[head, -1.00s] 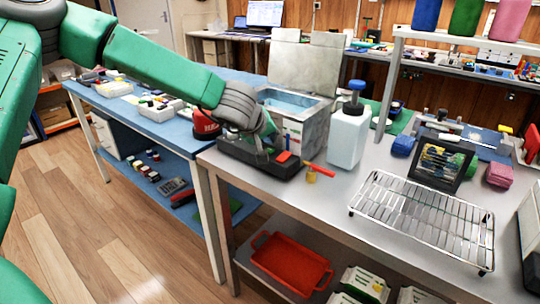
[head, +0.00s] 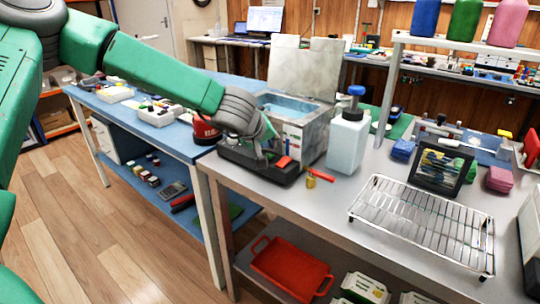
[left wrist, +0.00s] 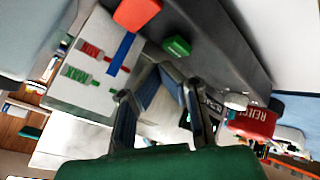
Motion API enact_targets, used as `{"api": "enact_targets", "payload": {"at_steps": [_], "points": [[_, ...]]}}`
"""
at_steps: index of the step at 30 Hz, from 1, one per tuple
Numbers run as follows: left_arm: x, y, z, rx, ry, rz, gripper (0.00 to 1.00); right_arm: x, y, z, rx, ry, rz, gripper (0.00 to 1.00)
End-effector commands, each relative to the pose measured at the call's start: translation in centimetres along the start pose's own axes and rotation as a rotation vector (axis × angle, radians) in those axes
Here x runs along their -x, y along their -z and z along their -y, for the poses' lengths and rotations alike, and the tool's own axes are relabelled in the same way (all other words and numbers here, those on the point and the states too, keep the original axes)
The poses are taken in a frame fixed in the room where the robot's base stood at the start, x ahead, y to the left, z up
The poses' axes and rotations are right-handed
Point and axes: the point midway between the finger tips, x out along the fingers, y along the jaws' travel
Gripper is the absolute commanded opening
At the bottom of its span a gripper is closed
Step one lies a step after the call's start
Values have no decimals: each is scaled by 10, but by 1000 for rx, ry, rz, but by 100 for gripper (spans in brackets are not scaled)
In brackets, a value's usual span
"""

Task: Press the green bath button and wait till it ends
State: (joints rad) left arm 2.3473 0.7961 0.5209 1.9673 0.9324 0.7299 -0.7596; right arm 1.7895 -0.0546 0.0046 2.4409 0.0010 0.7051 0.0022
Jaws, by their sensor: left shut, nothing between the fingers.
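The bath is a grey metal box (head: 312,141) with its lid (head: 303,68) raised and blue liquid (head: 290,106) inside. A dark base (head: 252,160) runs along its front. The green button (left wrist: 177,46) sits on this base in the left wrist view, beside an orange-red button (left wrist: 137,13). The orange-red button also shows in the head view (head: 284,162). My left gripper (head: 264,160) is shut and empty over the base. In the wrist view its fingertips (left wrist: 166,70) appear close to the green button; contact cannot be told. My right gripper is out of view.
A white bottle with a blue cap (head: 348,138) stands right of the bath. A small red-handled tool (head: 318,174) lies in front. A wire rack (head: 422,222) and a dark framed panel (head: 440,168) are farther right. A red item (head: 205,130) stands left of the bath.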

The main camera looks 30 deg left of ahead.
Motion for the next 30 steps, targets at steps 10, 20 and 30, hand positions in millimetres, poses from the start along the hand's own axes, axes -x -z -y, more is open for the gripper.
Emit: {"api": "enact_targets", "payload": {"at_steps": [10,20,30], "points": [[-1,0,1,0,1,0,0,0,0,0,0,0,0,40],[-3,-5,2,0,0,0,0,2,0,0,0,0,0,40],[-4,-5,4,1,0,0,0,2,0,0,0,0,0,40]]}}
